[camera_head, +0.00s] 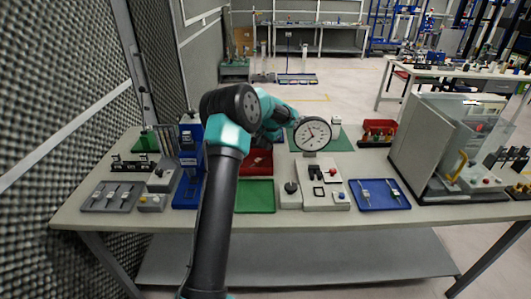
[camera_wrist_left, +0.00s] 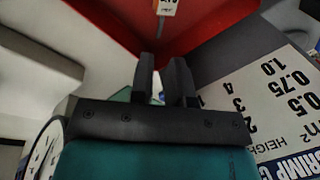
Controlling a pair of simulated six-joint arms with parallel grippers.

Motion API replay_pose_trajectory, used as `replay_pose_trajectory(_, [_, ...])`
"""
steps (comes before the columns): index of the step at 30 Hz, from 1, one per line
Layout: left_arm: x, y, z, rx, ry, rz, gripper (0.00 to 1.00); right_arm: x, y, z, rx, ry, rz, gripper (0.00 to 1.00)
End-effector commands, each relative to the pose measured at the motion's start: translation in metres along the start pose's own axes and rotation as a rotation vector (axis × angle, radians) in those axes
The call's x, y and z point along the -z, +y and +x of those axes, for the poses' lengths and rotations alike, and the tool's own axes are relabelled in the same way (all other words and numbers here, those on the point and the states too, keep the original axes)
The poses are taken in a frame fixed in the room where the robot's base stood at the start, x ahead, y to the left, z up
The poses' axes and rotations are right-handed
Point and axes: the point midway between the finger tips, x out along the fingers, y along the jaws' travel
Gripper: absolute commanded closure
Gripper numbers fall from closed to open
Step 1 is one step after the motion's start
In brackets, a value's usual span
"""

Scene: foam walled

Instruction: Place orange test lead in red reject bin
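A red bin (camera_head: 258,162) stands on the bench behind my left arm, partly covered by it. In the left wrist view a red walled surface (camera_wrist_left: 215,22) with a small white label lies beyond the fingers. My left gripper (camera_wrist_left: 162,75) points toward this red surface, with a narrow gap between its fingers and nothing visible held. In the head view its fingers are hidden behind my arm. I cannot make out the orange test lead in either view. My right gripper is not in view.
A round dial gauge (camera_head: 312,134) stands right of my left wrist. A green tray (camera_head: 254,196) and a blue tray (camera_head: 380,195) lie at the front. A large grey machine (camera_head: 440,140) fills the right. A printed board (camera_wrist_left: 275,95) is close to the gripper.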

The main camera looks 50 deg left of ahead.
Motion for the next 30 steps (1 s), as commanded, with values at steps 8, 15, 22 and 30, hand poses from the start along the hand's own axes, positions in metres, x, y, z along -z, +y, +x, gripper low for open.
replay_pose_trajectory(8, [0.001,0.0,-0.045,0.002,0.002,0.0,0.83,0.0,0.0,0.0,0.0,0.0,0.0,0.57])
replay_pose_trajectory(15, [0.0,0.0,-0.053,0.0,-0.001,0.001,0.83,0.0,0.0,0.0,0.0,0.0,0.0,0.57])
replay_pose_trajectory(22, [0.0,0.0,-0.053,0.001,-0.001,0.0,0.83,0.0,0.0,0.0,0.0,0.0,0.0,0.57])
replay_pose_trajectory(30, [0.0,0.0,-0.053,0.001,0.0,0.0,0.83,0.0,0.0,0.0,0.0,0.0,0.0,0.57])
